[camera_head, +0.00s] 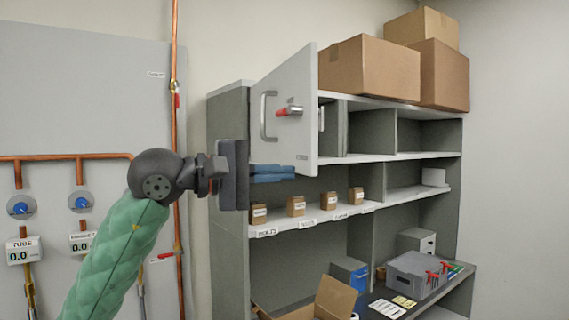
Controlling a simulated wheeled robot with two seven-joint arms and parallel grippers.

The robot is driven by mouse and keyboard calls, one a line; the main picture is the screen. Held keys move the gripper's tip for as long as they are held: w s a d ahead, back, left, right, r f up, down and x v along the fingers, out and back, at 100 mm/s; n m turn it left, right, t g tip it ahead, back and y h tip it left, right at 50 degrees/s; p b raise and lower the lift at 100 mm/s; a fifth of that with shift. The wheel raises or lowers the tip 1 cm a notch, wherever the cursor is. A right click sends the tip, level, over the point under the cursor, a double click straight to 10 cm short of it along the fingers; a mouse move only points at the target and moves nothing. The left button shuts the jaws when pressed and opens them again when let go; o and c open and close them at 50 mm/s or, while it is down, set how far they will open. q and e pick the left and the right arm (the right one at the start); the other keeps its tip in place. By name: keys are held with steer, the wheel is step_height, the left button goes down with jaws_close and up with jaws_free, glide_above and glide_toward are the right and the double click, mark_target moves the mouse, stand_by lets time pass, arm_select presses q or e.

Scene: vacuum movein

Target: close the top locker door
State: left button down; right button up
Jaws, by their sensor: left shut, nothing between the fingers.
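The top locker door (284,105) is a white panel on the upper left of the grey shelf unit. It stands open, swung out toward me. The locker's inside is mostly hidden behind the door. My right gripper is not in view.
Cardboard boxes (370,68) stand on top of the shelf unit. Small brown boxes (296,206) line the middle shelf (386,205). A grey toolbox (408,276) and an open carton (334,298) are lower down. Copper pipes (174,120) run along the left wall.

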arm_select(q)
steer(key=shift+w+d+p, duration=0.2)
steer(key=shift+d+p, duration=0.1)
steer(key=shift+d, duration=0.25)
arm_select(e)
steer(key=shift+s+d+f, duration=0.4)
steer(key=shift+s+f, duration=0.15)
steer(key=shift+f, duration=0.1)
arm_select(q)
steer(key=shift+d, duration=0.15)
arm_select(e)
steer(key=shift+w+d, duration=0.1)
